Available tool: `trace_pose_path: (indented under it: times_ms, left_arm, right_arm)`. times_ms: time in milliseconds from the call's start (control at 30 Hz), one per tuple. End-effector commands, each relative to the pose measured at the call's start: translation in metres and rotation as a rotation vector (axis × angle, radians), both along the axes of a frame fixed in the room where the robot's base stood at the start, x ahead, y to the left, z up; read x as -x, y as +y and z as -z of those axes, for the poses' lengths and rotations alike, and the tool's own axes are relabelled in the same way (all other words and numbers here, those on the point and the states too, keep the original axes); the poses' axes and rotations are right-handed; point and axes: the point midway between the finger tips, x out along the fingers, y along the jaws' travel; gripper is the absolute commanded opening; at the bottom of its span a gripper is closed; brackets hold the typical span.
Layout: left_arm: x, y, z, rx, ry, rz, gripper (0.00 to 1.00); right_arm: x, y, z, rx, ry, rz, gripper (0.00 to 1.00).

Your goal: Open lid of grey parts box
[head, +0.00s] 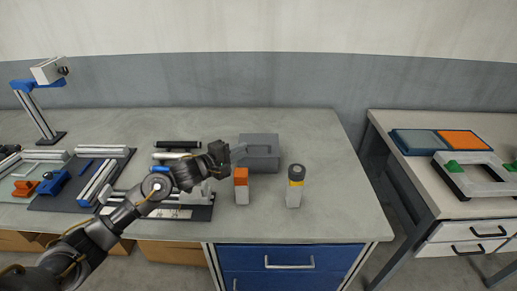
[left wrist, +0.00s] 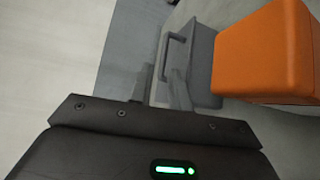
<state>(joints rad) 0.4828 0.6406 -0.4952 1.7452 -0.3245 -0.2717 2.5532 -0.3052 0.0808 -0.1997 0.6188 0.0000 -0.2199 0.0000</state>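The grey parts box (head: 262,147) stands on the workbench, right of my left gripper, and its lid looks closed. In the left wrist view the box (left wrist: 204,58) shows its dark handle (left wrist: 172,58) beyond my fingers; the orange-topped item hides part of it. My left gripper (head: 238,152) is at the box's left side, above the bench. Its two fingers (left wrist: 162,90) stand apart with nothing visible between them. Whether they touch the box is unclear. My right gripper is in neither view.
An orange-topped white container (head: 241,186) stands close in front of the gripper. Trays with metal profiles (head: 97,183) lie to the left. The bench (head: 325,160) is clear right of the box.

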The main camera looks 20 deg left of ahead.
Motion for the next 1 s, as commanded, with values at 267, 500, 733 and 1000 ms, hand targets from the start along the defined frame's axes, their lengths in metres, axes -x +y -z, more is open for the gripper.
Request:
trace_pose_path:
  times_ms: [267,500,733,1000]
  left_arm:
    - [-0.001,0.0,0.009,0.0,0.0,0.0,0.19]
    - [-0.022,-0.013,0.011,0.0,0.0,-0.001,0.19]
    - [-0.051,-0.031,0.017,0.0,0.0,-0.001,0.19]
    - [-0.064,-0.039,0.02,-0.001,-0.001,0.0,0.19]
  right_arm:
    - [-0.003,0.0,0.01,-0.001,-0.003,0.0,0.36]
    - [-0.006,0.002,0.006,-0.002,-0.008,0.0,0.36]
    - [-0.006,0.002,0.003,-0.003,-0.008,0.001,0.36]
    - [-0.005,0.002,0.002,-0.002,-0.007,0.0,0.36]
